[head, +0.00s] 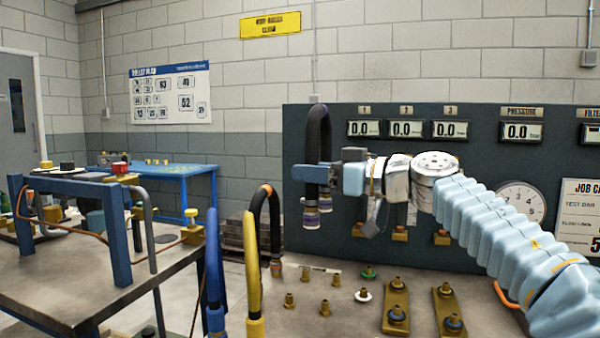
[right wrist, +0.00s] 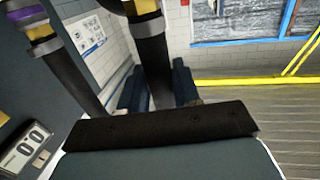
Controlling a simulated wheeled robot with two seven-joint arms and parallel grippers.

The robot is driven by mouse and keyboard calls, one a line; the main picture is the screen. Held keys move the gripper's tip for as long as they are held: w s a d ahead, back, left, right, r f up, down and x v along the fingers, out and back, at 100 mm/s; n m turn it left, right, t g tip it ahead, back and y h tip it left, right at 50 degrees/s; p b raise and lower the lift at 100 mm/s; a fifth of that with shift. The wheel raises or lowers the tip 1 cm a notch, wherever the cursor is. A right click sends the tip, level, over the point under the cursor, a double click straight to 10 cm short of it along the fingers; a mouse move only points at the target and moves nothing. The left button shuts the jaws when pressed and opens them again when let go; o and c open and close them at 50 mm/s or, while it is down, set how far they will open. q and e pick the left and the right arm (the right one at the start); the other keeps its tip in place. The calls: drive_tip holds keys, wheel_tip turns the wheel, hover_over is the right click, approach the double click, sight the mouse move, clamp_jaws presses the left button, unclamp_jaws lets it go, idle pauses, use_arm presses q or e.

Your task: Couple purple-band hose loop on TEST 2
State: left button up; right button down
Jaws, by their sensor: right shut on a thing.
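The purple-band hose loop (head: 319,130) is a black hose bent into an arch, with a purple-banded fitting on each end. My right gripper (head: 318,174) is shut on one leg of it and holds it in the air before the dark test panel, ends down. In the right wrist view, the hose (right wrist: 153,70) passes between the fingers, and one purple band (right wrist: 32,15) shows at the upper left. The panel has displays numbered 1, 2 (head: 406,129) and 3. Brass fittings (head: 400,235) sit low on the panel, partly behind my arm. No TEST 2 label is readable. My left gripper is out of view.
Several small brass fittings stand on the bench (head: 345,290), with two brass blocks (head: 396,318) at its front. An orange-band black hose (head: 264,205), a yellow hose (head: 251,262) and a blue hose (head: 213,275) rise to the left. A metal table with a blue frame (head: 118,240) stands further left.

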drive_tip(key=w+d+v, duration=0.1)
drive_tip(key=w+v, duration=0.2)
drive_tip(key=v, duration=1.3)
wheel_tip(320, 180, down, 13)
drive_tip(key=b, duration=0.6)
drive_tip(key=shift+s+d+r, duration=0.15)
drive_tip(key=shift+d+r, duration=0.05)
drive_tip(key=shift+d, duration=0.15)
drive_tip(key=shift+r+p, duration=0.1)
drive_tip(key=shift+p, duration=0.5)
idle(0.4)
drive_tip(key=shift+f+p, duration=0.25)
drive_tip(key=shift+p, duration=0.25)
drive_tip(key=shift+f, duration=0.25)
